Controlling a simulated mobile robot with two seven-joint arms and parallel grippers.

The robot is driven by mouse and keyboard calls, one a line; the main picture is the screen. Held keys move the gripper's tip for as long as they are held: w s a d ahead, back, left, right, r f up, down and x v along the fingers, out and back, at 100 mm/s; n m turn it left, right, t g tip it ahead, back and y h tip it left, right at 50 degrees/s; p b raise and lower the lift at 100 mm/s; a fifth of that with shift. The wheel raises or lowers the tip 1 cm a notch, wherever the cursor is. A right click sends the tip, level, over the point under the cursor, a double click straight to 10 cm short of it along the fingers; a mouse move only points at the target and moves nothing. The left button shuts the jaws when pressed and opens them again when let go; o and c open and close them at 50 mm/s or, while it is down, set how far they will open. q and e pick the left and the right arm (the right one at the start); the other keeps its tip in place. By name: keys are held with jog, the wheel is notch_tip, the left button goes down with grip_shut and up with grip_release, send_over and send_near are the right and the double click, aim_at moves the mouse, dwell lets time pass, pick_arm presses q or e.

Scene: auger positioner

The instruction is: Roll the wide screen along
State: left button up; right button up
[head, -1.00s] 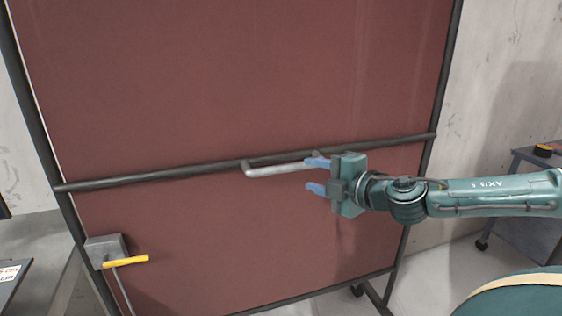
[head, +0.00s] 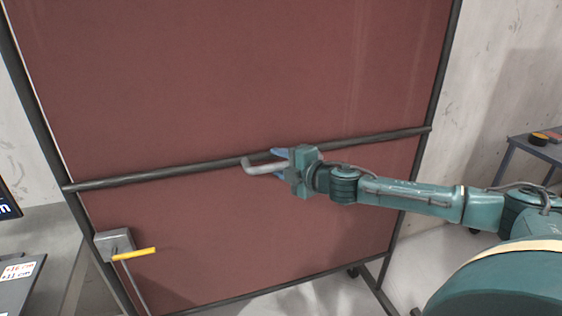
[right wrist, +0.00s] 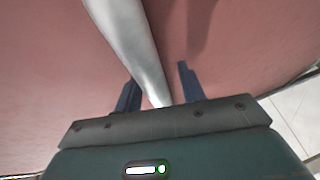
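The wide screen (head: 230,90) is a large dark red panel in a dark metal frame, filling most of the head view. A grey bar handle (head: 252,167) sticks out from its crossbar (head: 150,178). My right gripper (head: 278,163) is at the right part of this handle. In the right wrist view the handle (right wrist: 135,45) runs between the two fingers (right wrist: 158,90), close to the left one, with a gap to the right one. The gripper is open around the handle. My left gripper is not in view.
A grey box (head: 113,242) with a yellow lever (head: 134,254) sits at the screen's lower left. A caster (head: 353,271) shows at the lower right. A small table (head: 535,149) stands right, by a pale wall. A dark panel with labels (head: 20,270) is at the left edge.

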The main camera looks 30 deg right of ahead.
grip_shut()
dwell(0.3)
dwell(0.3)
